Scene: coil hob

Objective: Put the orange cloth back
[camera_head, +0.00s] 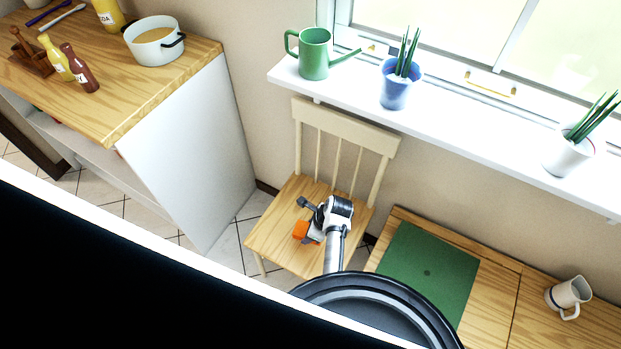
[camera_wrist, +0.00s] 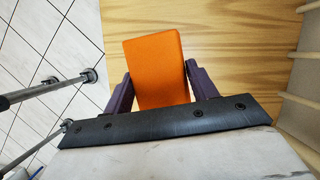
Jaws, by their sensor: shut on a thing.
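The orange cloth (camera_wrist: 155,68) is a folded, block-like piece between the two fingers of my gripper (camera_wrist: 158,85) in the wrist view. The gripper is shut on it. In the head view the cloth (camera_head: 301,230) shows as a small orange patch over the seat of the wooden chair (camera_head: 268,238), beside my gripper (camera_head: 308,236). The chair seat fills the background behind the cloth in the wrist view. I cannot tell whether the cloth touches the seat.
A counter (camera_head: 150,85) with a pot (camera_head: 154,42) and bottles stands at left. A windowsill (camera_head: 450,128) with a green watering can (camera_head: 314,55) and potted plants runs above the chair. A table with a green mat (camera_head: 428,268) and a white jug (camera_head: 568,294) is at right.

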